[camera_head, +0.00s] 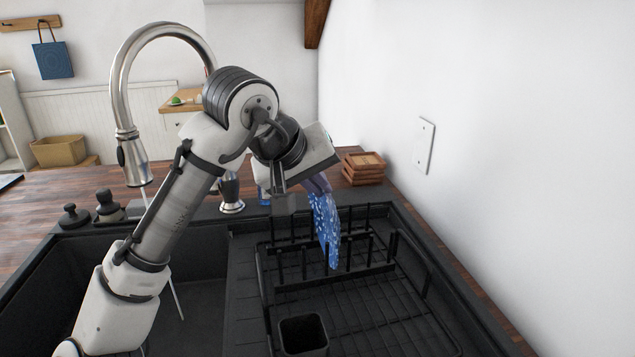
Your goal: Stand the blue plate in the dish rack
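The blue plate (326,229) has a light speckled pattern and is seen nearly edge-on, close to upright and slightly tilted. Its lower part is among the upright tines of the black dish rack (418,312), toward the rack's back. My gripper (316,186) is above the plate, at its top edge, and appears shut on it. The fingertips are partly hidden by the gripper body. I cannot tell whether the plate's bottom edge touches the rack's floor wires.
The black sink basin (200,315) is left of the rack, with a tall steel faucet (118,95) behind it. A black cutlery cup (303,335) stands at the rack's front. A white wall (520,150) bounds the right side.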

